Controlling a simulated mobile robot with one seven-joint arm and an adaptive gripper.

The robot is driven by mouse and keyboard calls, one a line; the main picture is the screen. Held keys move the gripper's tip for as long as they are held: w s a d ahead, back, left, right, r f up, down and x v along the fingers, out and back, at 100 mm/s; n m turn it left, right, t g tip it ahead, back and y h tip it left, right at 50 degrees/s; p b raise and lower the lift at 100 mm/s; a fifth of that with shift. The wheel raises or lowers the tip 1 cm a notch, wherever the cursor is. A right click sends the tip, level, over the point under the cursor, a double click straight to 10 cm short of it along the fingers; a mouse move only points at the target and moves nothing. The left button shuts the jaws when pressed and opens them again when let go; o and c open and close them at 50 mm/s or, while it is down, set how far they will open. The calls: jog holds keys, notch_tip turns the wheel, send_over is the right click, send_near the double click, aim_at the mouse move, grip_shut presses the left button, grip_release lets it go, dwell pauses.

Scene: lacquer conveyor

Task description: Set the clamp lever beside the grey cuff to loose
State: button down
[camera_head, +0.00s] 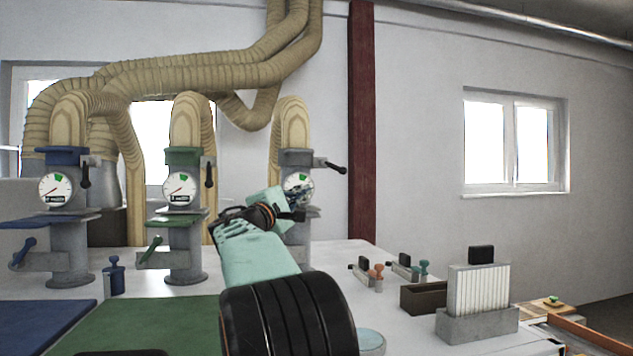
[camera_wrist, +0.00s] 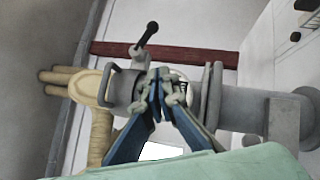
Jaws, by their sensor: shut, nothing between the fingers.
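The grey cuff (camera_head: 296,157) sits at the top of the right-hand pipe stand, under a tan duct; it also shows in the wrist view (camera_wrist: 123,88). Its clamp lever (camera_head: 335,168) is black and sticks out to the right, tilted slightly down. The lever (camera_wrist: 147,36) shows at the top of the wrist view, apart from my fingers. My gripper (camera_head: 300,198) is in front of the stand's gauge, below the cuff and left of the lever tip. In the wrist view its blue fingers (camera_wrist: 162,85) are together and empty, partly hiding the stand.
The blue cuff (camera_head: 62,157) and green cuff (camera_head: 184,156) have black levers hanging down. Lower handles stick out from both stands. A filter block (camera_head: 480,290) and small clamps (camera_head: 370,272) are on the table at right. The space right of the grey cuff's lever is clear.

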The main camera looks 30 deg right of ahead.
aim_at(333, 167)
jog(key=s+d+r+p+x, duration=0.1)
jog(key=p+x, duration=0.5)
jog(key=x, duration=0.6)
jog(key=shift+s+d+p, duration=0.35)
jog(key=shift+s+d, duration=0.2)
jog(key=shift+s+d+r+n+t+h+b, duration=0.15)
jog(key=shift+n+t+b, duration=0.6)
jog(key=shift+b, duration=1)
jog(key=shift+d+r+n+t+h+b, duration=0.15)
jog(key=shift+d+r+n+t+b, duration=0.25)
jog(key=shift+n+b, duration=0.95)
jog(key=shift+a+f+m+b, duration=0.1)
jog(key=shift+f+m+b, duration=0.05)
jog(key=shift+m+b, duration=0.2)
